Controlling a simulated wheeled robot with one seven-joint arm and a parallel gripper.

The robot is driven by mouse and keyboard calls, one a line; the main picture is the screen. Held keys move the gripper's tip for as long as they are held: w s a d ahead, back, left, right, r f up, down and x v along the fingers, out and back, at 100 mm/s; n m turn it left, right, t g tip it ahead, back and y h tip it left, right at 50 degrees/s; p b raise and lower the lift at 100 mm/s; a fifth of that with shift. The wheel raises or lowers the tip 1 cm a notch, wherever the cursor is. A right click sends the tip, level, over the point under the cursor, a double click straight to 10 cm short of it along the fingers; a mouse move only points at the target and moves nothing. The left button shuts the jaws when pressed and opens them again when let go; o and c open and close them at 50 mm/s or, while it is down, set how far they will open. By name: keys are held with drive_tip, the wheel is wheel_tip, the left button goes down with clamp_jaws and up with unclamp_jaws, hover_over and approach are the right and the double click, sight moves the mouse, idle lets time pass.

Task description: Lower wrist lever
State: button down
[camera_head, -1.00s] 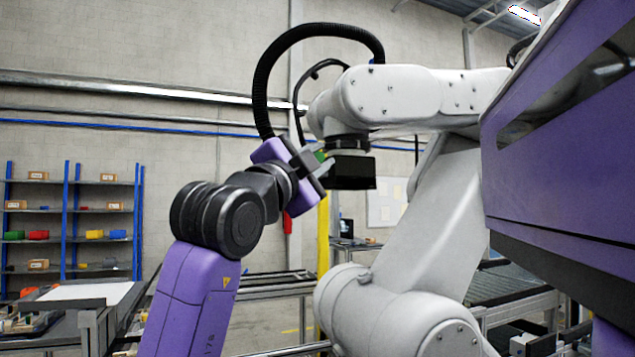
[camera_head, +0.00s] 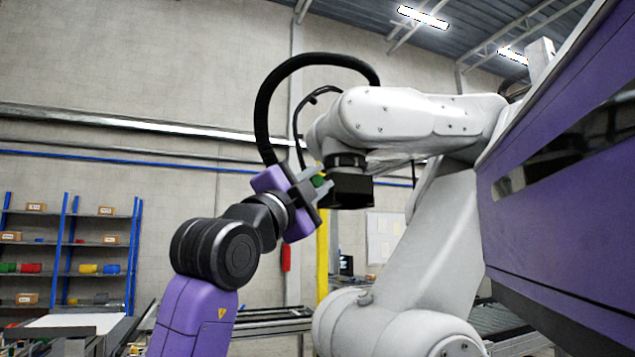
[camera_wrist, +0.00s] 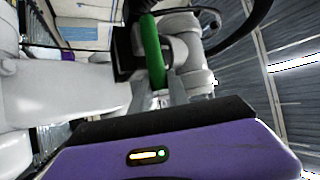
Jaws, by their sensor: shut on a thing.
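The green wrist lever (camera_wrist: 152,50) is on the wrist of a large white robot arm (camera_head: 420,118), by the dark block (camera_head: 351,190) at that arm's end. In the head view only a small green part (camera_head: 318,181) shows between my fingers. My gripper (camera_head: 323,186) is shut on the lever, left of the dark block. In the wrist view my two grey fingertips (camera_wrist: 158,88) stand on either side of the lever's near end. The lever runs upward from there in that picture. Its joint on the wrist is hard to make out.
A black hose (camera_head: 262,95) loops above my gripper to the white arm. A purple-sided machine (camera_head: 570,200) fills the right. A yellow post (camera_head: 322,250) stands behind.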

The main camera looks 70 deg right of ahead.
drive_tip(key=c, duration=1.3)
unclamp_jaws()
drive_tip(key=shift+b+v, duration=0.9)
drive_tip(key=shift+v, duration=3.05)
